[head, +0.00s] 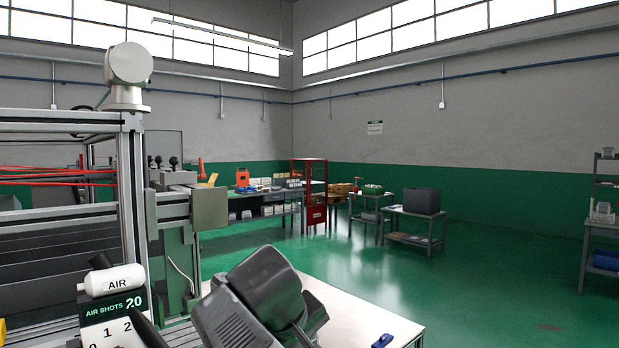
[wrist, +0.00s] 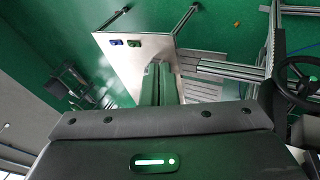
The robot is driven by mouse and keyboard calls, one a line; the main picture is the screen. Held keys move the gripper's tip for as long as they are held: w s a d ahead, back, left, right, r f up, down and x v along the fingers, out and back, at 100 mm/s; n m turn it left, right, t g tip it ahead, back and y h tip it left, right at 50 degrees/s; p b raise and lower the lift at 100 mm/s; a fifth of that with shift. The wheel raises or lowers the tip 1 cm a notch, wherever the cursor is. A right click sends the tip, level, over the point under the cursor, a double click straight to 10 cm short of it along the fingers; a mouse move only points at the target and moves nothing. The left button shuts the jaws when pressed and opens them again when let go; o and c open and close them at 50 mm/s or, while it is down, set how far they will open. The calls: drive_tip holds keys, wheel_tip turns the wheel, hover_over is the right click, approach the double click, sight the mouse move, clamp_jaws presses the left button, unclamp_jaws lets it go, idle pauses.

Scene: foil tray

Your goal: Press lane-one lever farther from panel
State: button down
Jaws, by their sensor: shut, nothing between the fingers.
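The aluminium frame (head: 127,190) with red cords fills the left. A white table (head: 345,315) lies in front, with blue (wrist: 116,42) and green (wrist: 134,43) small items on it. A black handwheel (wrist: 298,72) is at the right in the wrist view. Green floor is open beyond.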

drive_tip(key=w+a+r+n+t, duration=0.1)
drive_tip(key=a+r+n+t, duration=0.3)
drive_tip(key=a+r, duration=0.75)
drive_tip(key=s+a+r+n+t+y, duration=0.1)
drive_tip(key=s+a+r, duration=0.4)
drive_tip(key=r, duration=0.6)
drive_tip(key=s+a+r+n+t+y, duration=0.2)
drive_tip(key=s+a+r+n, duration=0.4)
drive_tip(key=r, duration=0.6)
drive_tip(key=shift+s+a+t, duration=0.2)
drive_tip(key=shift+a+t, duration=0.5)
drive_tip(key=shift+a, duration=0.15)
